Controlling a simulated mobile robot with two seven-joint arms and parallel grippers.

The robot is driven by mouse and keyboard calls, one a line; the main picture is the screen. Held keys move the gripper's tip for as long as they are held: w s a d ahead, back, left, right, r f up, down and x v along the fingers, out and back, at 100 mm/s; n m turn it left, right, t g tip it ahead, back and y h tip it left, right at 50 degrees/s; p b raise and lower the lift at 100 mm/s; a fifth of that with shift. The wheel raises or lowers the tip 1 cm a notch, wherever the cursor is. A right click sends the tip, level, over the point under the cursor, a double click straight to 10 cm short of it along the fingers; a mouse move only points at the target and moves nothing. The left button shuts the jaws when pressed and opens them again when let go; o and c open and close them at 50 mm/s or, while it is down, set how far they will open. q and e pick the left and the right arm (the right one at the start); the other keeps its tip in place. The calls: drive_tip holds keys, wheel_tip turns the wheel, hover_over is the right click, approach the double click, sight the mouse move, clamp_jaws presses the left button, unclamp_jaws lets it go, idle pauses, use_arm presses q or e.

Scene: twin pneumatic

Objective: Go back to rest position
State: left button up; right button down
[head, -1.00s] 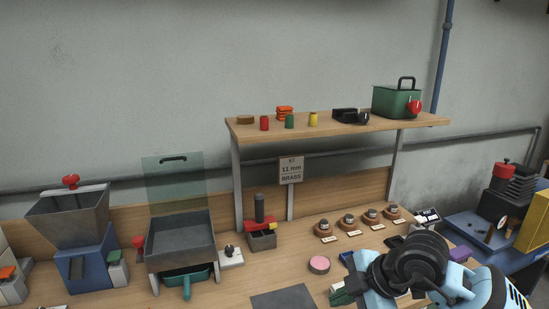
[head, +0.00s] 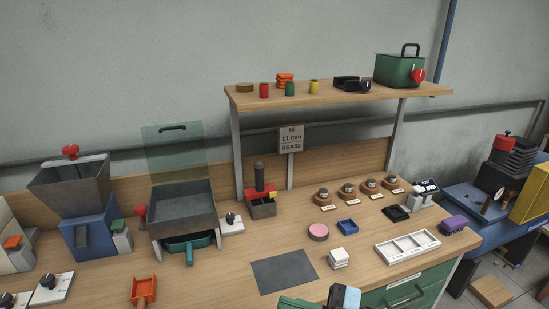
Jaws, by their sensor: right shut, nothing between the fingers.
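My right gripper (head: 325,301) shows only in part at the bottom edge of the head view, right of centre. A light blue and dark piece and a green piece of it are visible. It is shut with nothing in it, and it is in front of the grey mat (head: 285,273) on the wooden bench (head: 215,285). The rest of it is cut off by the frame. My left gripper is not in view.
An orange scoop (head: 144,291) lies front left. The shelf (head: 330,94) overhangs the back.

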drive_tip(key=s+d+f+m+t+h, duration=0.2)
drive_tip(key=d+f+m+t+h, duration=0.95)
drive_tip(key=f+m, duration=0.3)
drive_tip(key=s+d+f+m+g+h, duration=0.2)
drive_tip(key=s+d+f+g+h, duration=0.15)
drive_tip(key=s+f, duration=0.55)
drive_tip(key=s+d+f+m+g+h, duration=0.2)
drive_tip(key=s+f+g, duration=0.2)
drive_tip(key=s+f, duration=0.55)
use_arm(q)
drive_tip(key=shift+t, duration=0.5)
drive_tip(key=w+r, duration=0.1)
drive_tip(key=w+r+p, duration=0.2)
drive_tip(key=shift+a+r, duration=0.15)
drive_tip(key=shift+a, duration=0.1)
use_arm(e)
drive_tip(key=shift+t, duration=0.4)
drive_tip(key=w+r, duration=0.3)
drive_tip(key=r, duration=0.1)
drive_tip(key=shift+w+d+r, duration=0.2)
drive_tip(key=shift+w, duration=0.2)
drive_tip(key=shift+s, duration=0.15)
